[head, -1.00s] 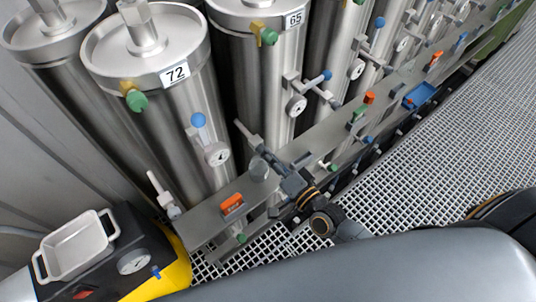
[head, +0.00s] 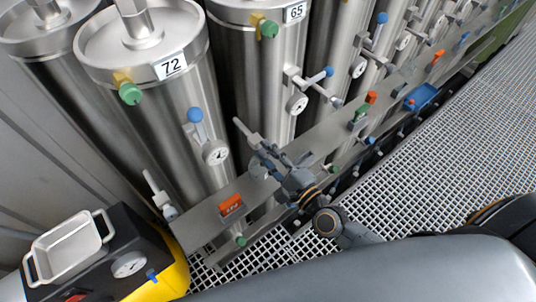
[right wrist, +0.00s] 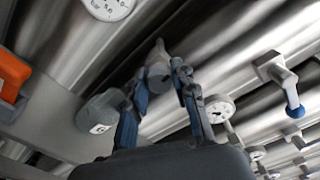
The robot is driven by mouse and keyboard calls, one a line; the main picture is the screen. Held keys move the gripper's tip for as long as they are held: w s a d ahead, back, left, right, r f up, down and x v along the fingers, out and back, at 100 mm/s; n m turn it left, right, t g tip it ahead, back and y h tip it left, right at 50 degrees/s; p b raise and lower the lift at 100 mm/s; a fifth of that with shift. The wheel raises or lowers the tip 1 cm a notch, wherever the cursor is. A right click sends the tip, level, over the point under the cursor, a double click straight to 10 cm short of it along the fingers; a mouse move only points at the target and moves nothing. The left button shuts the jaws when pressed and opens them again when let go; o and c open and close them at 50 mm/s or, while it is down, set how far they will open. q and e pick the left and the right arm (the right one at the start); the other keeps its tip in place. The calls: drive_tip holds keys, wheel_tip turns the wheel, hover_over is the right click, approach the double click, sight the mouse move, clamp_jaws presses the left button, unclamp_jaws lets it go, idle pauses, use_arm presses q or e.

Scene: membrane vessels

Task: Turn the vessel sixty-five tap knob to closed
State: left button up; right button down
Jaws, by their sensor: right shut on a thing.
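The vessel sixty-five (head: 275,60) is a tall steel cylinder with a white "65" label, at the top middle of the head view. A grey tap knob (right wrist: 158,76) with a pale stem stands in front of it, by the shelf. My right gripper (head: 270,160) reaches it from the lower right. In the right wrist view my right gripper (right wrist: 160,88) is shut on this knob, with one finger on each side. The fingers partly hide it, and I cannot read its position. My left gripper is out of view.
Vessel 72 (head: 150,90) stands to the left, with a blue-knobbed tap and gauge (head: 215,152). A grey shelf (head: 205,222) runs along the vessels and carries an orange block (head: 231,204). A black box with a steel tray (head: 62,247) is at lower left. The grating floor is clear at right.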

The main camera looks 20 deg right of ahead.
drive_tip(key=shift+m, duration=0.8)
drive_tip(key=c, duration=1.1)
unclamp_jaws()
drive_tip(key=shift+o, duration=0.2)
drive_tip(key=v, duration=1.2)
